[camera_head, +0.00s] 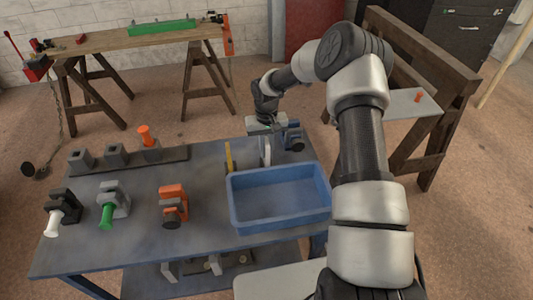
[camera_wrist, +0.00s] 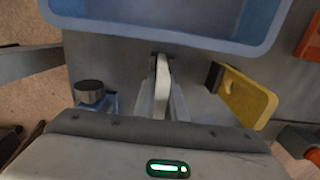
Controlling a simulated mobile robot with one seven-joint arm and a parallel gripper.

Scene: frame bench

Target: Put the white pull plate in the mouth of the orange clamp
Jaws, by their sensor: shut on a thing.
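The white pull plate (camera_head: 265,151) stands upright near the far edge of the blue-grey bench, just behind the blue tray. My gripper (camera_head: 266,132) is above it, pointing down. In the wrist view my gripper (camera_wrist: 162,104) is shut on the white plate (camera_wrist: 162,78), one finger on each side. I cannot tell whether the plate's foot touches the bench. The orange clamp (camera_head: 173,204) stands on the bench left of the tray, with a dark knob at its front. Part of it shows at the upper right of the wrist view (camera_wrist: 310,38).
A yellow plate (camera_head: 229,158) stands just left of the white one. A blue clamp (camera_head: 294,138) is close on its right. The blue tray (camera_head: 280,229) looks empty. Clamps with green (camera_head: 106,214) and white (camera_head: 54,223) handles stand at the left; a block rack (camera_head: 115,156) lies behind them.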

